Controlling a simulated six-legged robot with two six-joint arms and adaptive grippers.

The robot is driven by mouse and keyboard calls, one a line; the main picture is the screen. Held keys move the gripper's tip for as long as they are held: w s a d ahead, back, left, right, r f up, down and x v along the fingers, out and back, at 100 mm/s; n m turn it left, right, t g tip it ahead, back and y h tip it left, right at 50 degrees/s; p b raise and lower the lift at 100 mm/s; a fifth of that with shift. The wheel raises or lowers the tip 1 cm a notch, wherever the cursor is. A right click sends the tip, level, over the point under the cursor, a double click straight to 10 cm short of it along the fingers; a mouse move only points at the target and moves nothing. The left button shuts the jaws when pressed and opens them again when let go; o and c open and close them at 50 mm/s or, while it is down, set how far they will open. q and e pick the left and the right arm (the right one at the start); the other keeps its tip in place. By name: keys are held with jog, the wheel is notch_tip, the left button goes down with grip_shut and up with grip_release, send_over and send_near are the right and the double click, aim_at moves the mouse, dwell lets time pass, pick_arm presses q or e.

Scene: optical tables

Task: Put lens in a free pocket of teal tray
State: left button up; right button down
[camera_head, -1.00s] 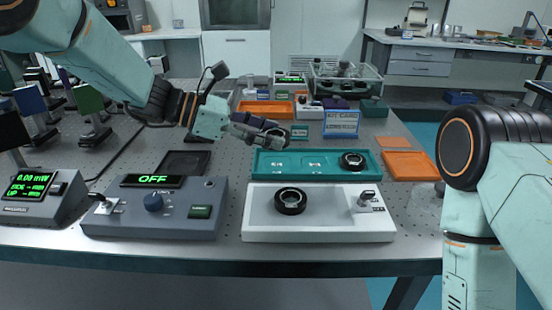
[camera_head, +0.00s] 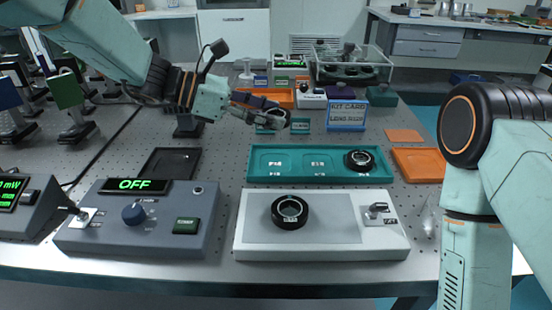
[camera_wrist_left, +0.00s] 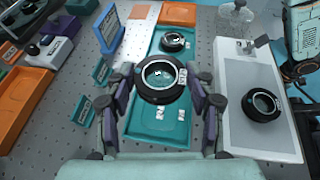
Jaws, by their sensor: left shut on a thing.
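My left gripper (camera_head: 262,112) is shut on a black ring-mounted lens (camera_wrist_left: 161,79), which shows between the fingers in the left wrist view. In the head view the held lens (camera_head: 276,118) appears above and behind the teal tray (camera_head: 320,180). In the wrist view the teal tray (camera_wrist_left: 160,136) lies below the held lens, which covers part of it. Another black ring lens (camera_head: 359,160) sits in the tray's right-hand pocket. The tray's left and middle areas show white markings and no lens. My right arm shows at the right, but its gripper is out of view.
A white-grey fixture (camera_head: 240,225) with a black ring lens (camera_head: 289,211) stands in front of the tray. A grey control box (camera_head: 80,225) reading OFF is left of it. A blue kit card (camera_head: 347,115), orange trays (camera_head: 418,165) and small labelled items stand behind and right.

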pick_arm(q)
jog(key=shift+a, duration=0.1)
jog(key=shift+f, duration=0.15)
jog(key=b, duration=0.2)
send_over(268, 164)
jog(key=f, duration=0.5)
jog(key=shift+s+f, duration=0.2)
jog(key=shift+f, duration=0.1)
jog(key=shift+a+f, duration=0.1)
jog(key=shift+f, duration=0.5)
jog(key=shift+w+f+b, duration=0.1)
jog(key=shift+f+b, duration=0.45)
jog(key=shift+f, duration=0.9)
jog(key=shift+f, duration=0.1)
jog(key=o, duration=0.9)
jog(key=shift+f, duration=0.1)
